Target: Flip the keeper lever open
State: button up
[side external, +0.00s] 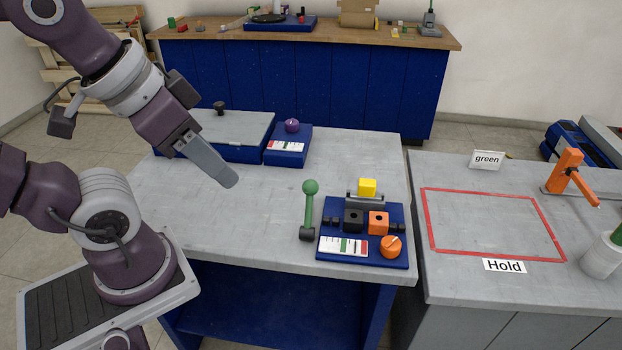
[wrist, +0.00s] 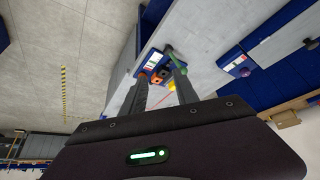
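A lever with a green ball knob (side external: 309,205) stands upright on a dark pivot at the left side of a blue fixture (side external: 328,254). The fixture carries a black block (side external: 353,221), an orange block (side external: 378,222), a yellow block (side external: 367,187) behind a grey bracket, an orange dial (side external: 391,247) and a coloured scale. I cannot tell for certain that this lever is the keeper lever. My gripper (side external: 231,180) is above the table, left of the lever and apart from it. In the wrist view my gripper (wrist: 160,73) has its fingers apart with nothing held; the right finger partly covers the green lever (wrist: 180,65).
A blue box with a grey lid (side external: 228,128) and a purple-knobbed blue unit (side external: 290,145) stand at the table's back. The table's front left is clear.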

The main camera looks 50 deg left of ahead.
jog(key=shift+w+r, duration=0.1)
jog(key=shift+w, duration=0.05)
jog(key=c, duration=0.3)
jog(key=shift+n+g, duration=0.5)
jog(key=shift+n, duration=0.2)
jog(key=w, duration=0.1)
jog(key=w+r, duration=0.1)
jog(key=w, duration=0.1)
jog(key=w+a, duration=0.1)
jog(key=shift+w+r, duration=0.15)
jog(key=shift+w, duration=0.25)
grip_shut()
jog(key=w+a+f+n+g, duration=0.2)
jog(key=w+a+f, duration=0.3)
jog(key=w, duration=0.5)
jog(key=w+a+f+n+g, duration=0.2)
jog(key=w+a+f, duration=0.3)
jog(key=w, duration=0.5)
jog(key=shift+w+f+n+h, duration=0.2)
jog(key=shift+w+n+h, duration=0.1)
jog(key=shift+n, duration=0.5)
